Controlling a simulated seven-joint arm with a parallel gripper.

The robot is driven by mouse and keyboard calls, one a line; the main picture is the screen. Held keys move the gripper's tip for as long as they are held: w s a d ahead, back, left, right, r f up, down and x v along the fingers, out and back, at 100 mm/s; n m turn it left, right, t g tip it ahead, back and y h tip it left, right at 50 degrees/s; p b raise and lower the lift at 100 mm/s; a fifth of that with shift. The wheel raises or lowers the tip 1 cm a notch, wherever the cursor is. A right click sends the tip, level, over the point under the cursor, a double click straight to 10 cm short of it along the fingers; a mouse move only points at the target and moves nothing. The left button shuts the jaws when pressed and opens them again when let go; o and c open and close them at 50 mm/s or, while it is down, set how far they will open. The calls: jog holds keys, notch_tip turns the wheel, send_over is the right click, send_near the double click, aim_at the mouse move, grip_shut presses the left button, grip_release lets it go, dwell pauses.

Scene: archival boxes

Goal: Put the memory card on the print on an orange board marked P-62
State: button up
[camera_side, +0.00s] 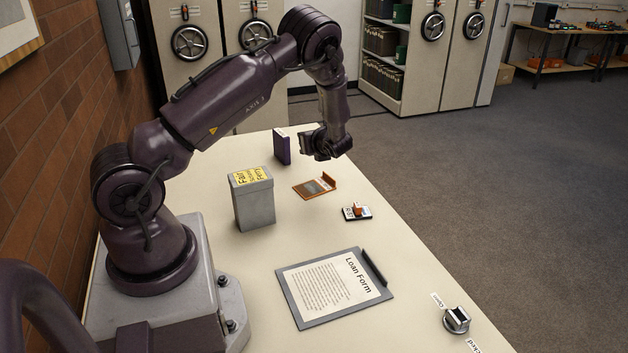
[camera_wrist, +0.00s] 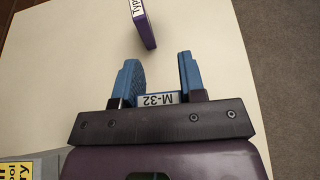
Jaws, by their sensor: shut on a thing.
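My gripper (camera_side: 322,150) is above the table, behind the orange board. In the wrist view, a small thing with a white label reading M-32 (camera_wrist: 158,98) sits between the blue fingers of my gripper (camera_wrist: 158,75). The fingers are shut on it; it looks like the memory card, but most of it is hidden. The orange board (camera_side: 328,180) lies flat on the table with a greyish print (camera_side: 313,188) on it and a raised orange piece at one edge. Its marking cannot be read. It is not visible in the wrist view.
A purple box (camera_side: 281,146) stands beyond the board and shows in the wrist view (camera_wrist: 145,25). A grey box (camera_side: 254,205) with a yellow label stands left. A small black tile (camera_side: 364,213) with an orange part, a clipboard (camera_side: 320,313) and a knob (camera_side: 456,319) lie nearer.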

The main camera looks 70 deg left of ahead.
aim_at(312, 183)
notch_tip(312, 183, down, 10)
jog(key=shift+d+r, duration=0.1)
dwell(0.4)
jog(key=shift+f, duration=0.2)
jog(key=o, duration=0.6)
jog(key=shift+r, duration=0.1)
